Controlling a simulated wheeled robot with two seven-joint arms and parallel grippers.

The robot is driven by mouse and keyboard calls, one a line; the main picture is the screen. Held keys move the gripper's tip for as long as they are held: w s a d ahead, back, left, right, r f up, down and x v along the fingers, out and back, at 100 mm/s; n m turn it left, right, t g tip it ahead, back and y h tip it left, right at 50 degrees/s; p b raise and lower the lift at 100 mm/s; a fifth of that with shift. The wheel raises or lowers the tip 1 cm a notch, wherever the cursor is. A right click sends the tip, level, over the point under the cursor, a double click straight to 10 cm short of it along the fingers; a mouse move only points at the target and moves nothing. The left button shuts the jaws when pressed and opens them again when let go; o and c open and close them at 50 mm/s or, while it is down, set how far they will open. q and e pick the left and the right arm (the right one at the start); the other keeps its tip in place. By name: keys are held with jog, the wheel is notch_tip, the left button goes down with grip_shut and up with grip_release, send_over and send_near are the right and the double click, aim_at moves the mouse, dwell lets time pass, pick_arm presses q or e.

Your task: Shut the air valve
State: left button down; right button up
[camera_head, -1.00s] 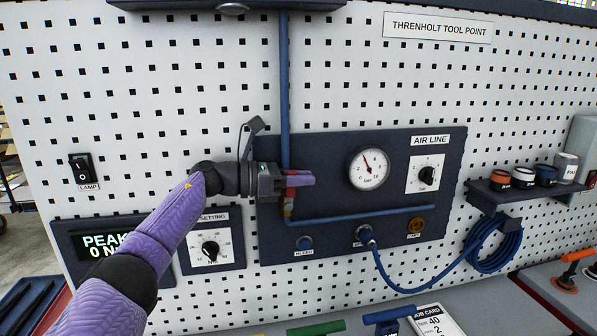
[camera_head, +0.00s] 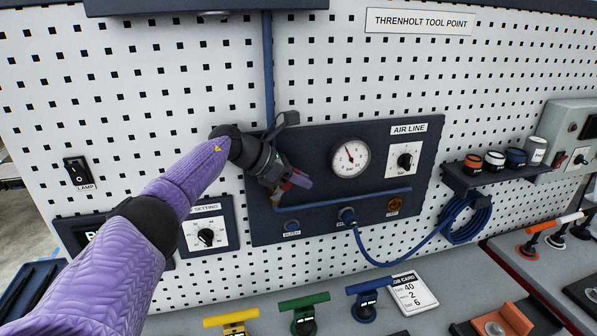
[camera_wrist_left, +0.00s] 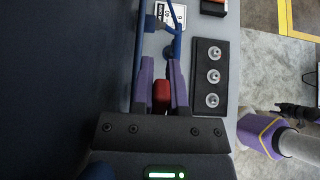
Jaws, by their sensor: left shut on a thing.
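The air valve's red handle (camera_head: 285,186) is on the dark AIR LINE panel (camera_head: 330,135), left of the gauge, on the blue pipe. My left gripper (camera_head: 297,179) is shut on the handle, with its purple fingers angled down to the right. In the left wrist view, the red handle (camera_wrist_left: 161,95) sits between the two fingers (camera_wrist_left: 162,80). The gripper hides most of the valve body. The gauge (camera_head: 350,157) needle points up and slightly left.
A blue hose (camera_head: 400,262) runs from the panel's lower fitting to a coil (camera_head: 465,222) on the right. Yellow, green and blue T-handled tools (camera_head: 304,312) stand on the bench below, beside a job card (camera_head: 412,293). A setting dial (camera_head: 206,237) is left of the panel.

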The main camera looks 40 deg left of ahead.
dwell(0.4)
pick_arm(q)
jog(key=c, duration=0.6)
grip_release()
jog(key=shift+c, duration=0.2)
jog(key=b+v, duration=0.1)
jog(key=v, duration=0.9)
